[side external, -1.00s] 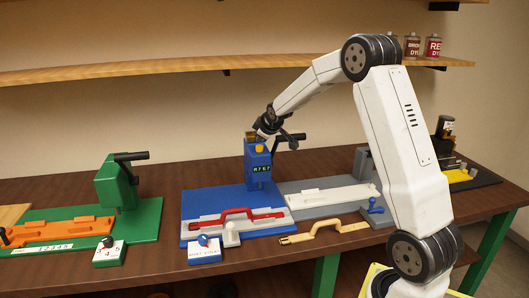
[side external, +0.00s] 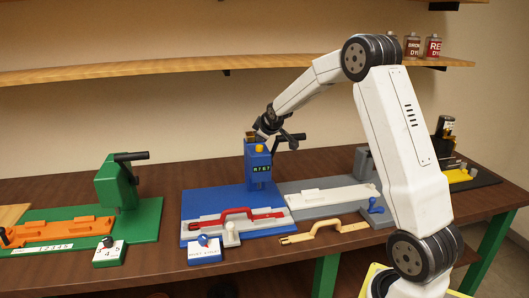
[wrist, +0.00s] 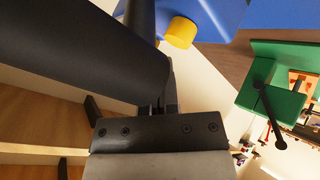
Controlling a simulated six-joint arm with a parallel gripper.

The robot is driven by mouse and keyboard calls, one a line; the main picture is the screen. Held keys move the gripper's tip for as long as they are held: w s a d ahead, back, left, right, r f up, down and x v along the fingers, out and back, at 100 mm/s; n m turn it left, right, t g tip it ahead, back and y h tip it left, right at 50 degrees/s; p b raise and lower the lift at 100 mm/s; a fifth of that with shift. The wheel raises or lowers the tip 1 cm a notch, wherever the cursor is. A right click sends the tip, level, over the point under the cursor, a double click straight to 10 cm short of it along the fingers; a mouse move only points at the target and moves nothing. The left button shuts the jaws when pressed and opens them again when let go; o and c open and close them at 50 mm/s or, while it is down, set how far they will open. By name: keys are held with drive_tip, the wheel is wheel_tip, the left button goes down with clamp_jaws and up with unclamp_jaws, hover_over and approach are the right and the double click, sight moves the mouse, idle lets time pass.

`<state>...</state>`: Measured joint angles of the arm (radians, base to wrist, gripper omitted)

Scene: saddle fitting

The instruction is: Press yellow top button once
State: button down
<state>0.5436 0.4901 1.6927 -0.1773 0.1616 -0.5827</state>
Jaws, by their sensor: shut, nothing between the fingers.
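The blue press (side external: 258,170) stands upright at the back of its blue base. A round yellow button (side external: 260,148) is high on its front, above a small lit display. A second yellowish part (side external: 251,135) shows at its top and is partly hidden. My gripper (side external: 262,134) is shut and empty, right at the top of the press; whether it touches is unclear. In the wrist view, my shut fingers (wrist: 168,88) are beside a black handle, with one yellow button (wrist: 181,32) on the blue body beyond them. Which button this is, I cannot tell.
A black lever (side external: 293,137) sticks out right of the press. A red-handled part (side external: 236,216) lies on the blue base (side external: 195,205). A green press (side external: 117,182) stands left, a grey fixture (side external: 340,192) right. A wooden shelf (side external: 150,70) runs above.

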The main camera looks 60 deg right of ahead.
sight(261, 147)
drive_tip(key=shift+f, duration=1.15)
idle(1.5)
drive_tip(key=shift+r, duration=1.1)
drive_tip(key=shift+r, duration=0.15)
drive_tip(key=shift+r, duration=2.4)
drive_tip(key=shift+a, duration=0.1)
drive_tip(key=s+a+f+g+y, duration=0.1)
drive_tip(key=s+a+f, duration=0.2)
drive_tip(key=a, duration=0.3)
drive_tip(key=s+a+f+m+y, duration=0.1)
drive_tip(key=s+a+f, duration=0.1)
drive_tip(key=a, duration=0.5)
drive_tip(key=s+a+f+g+y, duration=0.1)
drive_tip(key=s+a+f, duration=0.2)
drive_tip(key=a, duration=0.3)
drive_tip(key=s+a+f+g+y, duration=0.1)
drive_tip(key=s+a+f, duration=0.2)
drive_tip(key=s+a, duration=0.3)
drive_tip(key=s+a+f+m+g+y, duration=0.1)
drive_tip(key=s+a+f+g, duration=0.1)
drive_tip(key=s+a, duration=0.4)
drive_tip(key=s+f, duration=0.1)
drive_tip(key=s, duration=0.2)
drive_tip(key=shift+f, duration=0.3)
